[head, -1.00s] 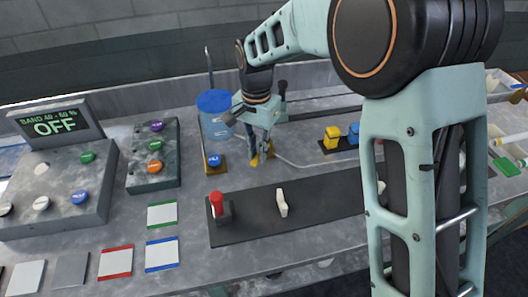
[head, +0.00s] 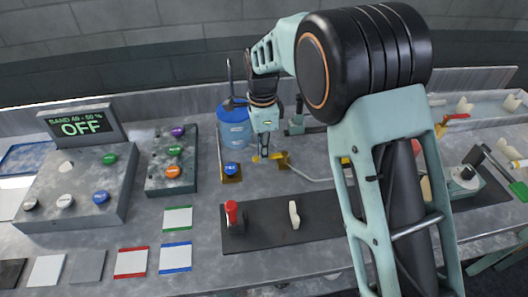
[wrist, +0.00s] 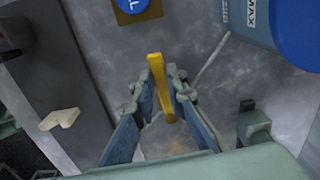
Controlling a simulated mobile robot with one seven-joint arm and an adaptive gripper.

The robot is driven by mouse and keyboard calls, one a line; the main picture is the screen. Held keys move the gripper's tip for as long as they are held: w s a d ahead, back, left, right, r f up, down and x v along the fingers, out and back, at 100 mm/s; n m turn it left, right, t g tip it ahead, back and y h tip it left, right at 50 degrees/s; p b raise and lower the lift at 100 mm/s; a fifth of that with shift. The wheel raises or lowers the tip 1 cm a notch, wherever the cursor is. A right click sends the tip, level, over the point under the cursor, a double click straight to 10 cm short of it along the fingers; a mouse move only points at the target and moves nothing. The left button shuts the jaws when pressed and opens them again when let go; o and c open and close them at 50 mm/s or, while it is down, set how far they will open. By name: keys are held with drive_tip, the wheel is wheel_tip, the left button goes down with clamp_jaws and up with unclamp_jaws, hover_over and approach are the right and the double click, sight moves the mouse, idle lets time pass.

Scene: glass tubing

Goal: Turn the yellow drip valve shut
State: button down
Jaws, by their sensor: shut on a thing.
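The yellow drip valve's handle (wrist: 156,72) shows as a long yellow bar in the middle of the wrist view. My gripper (wrist: 160,88) is shut on it, with one finger on each side of the bar. In the head view my gripper (head: 264,155) points down at the valve, behind the dark strip and right of the blue-lidded tank. Yellow parts of the valve (head: 281,158) show beside the fingers there. The fingers hide much of the valve, and I cannot tell exactly how far its handle is turned.
The blue-lidded tank (head: 234,130) and a blue button (head: 231,169) stand close to the left of my gripper. A thin tube (head: 308,178) runs right from the valve. A red-topped part (head: 231,212) and a white lever (head: 294,215) stand on the dark strip in front.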

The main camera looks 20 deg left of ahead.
drive_tip(key=shift+w+a+m, duration=0.1)
drive_tip(key=shift+w+m, duration=0.1)
drive_tip(key=shift+m, duration=0.1)
drive_tip(key=c, duration=1.9)
unclamp_jaws()
drive_tip(key=shift+c, duration=0.2)
wheel_tip(320, 180, up, 12)
